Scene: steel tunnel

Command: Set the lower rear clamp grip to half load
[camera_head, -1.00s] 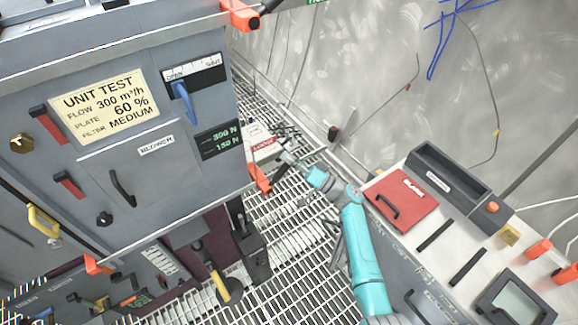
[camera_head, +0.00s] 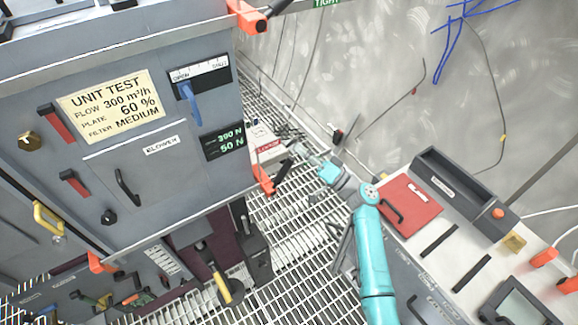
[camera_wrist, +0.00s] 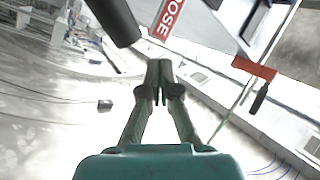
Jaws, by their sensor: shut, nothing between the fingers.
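The lower rear clamp (camera_head: 264,180) is orange, at the cabinet's lower rear corner. Its black grip (camera_head: 283,172) points up and right. My gripper (camera_head: 296,150) is just above and right of the grip, apparently apart from it; the small gap is hard to judge. In the wrist view my gripper (camera_wrist: 160,78) has its fingers together and empty, with a large black cylinder (camera_wrist: 115,22) close by at upper left, likely that grip. The cabinet display (camera_head: 222,141) reads 300 N above 50 N.
An orange clamp (camera_head: 247,15) with a black grip sits at the cabinet's upper rear corner. A red-and-white label (camera_head: 268,146) is behind my gripper. A bench with a red lid (camera_head: 411,206) stands right. Grated floor (camera_head: 300,230) lies between.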

